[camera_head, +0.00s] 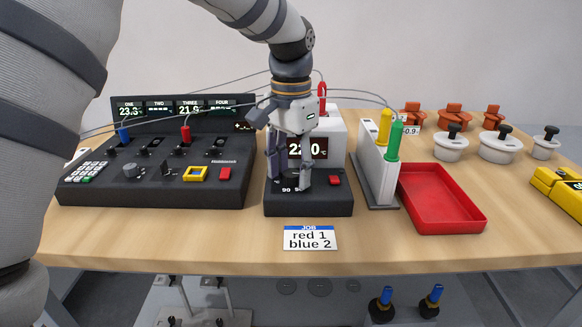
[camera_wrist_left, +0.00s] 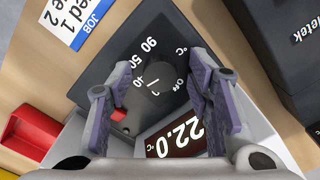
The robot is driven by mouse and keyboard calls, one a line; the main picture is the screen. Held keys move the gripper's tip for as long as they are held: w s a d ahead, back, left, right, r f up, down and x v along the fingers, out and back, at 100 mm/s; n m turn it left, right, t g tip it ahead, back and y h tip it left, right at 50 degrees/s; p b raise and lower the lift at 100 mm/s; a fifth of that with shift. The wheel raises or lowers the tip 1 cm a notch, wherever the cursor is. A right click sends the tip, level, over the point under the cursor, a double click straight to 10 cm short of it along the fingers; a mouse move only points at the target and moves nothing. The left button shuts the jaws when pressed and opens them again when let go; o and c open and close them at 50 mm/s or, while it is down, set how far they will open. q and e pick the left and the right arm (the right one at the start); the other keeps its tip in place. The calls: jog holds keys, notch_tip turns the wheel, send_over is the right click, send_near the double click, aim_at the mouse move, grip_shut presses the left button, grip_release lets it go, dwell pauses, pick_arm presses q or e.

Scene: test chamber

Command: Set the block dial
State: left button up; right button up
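The heater block (camera_head: 310,203) is a black unit with a white rear housing, and its display (camera_head: 307,149) reads about 22.0 °C. Its dark dial (camera_wrist_left: 155,88) shows in the wrist view on the black top, among the marks OFF, 50, 90 and one partly legible mark. I cannot tell its exact setting. My left gripper (camera_head: 290,186) points down over the block's top. In the wrist view its fingers (camera_wrist_left: 158,76) stand apart, one on each side of the dial, with no clear contact. In the head view the fingers hide the dial. My right gripper is not in view.
A red button (camera_head: 334,181) is right of the dial. A black control box (camera_head: 155,170) with probe cables stands left. A white rack (camera_head: 377,175) with yellow and green handles and a red tray (camera_head: 440,198) stand right. A job card (camera_head: 310,238) reads "red 1 blue 2".

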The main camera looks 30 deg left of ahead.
aim_at(291, 174)
pick_arm(q)
notch_tip(291, 174, up, 12)
dwell(0.4)
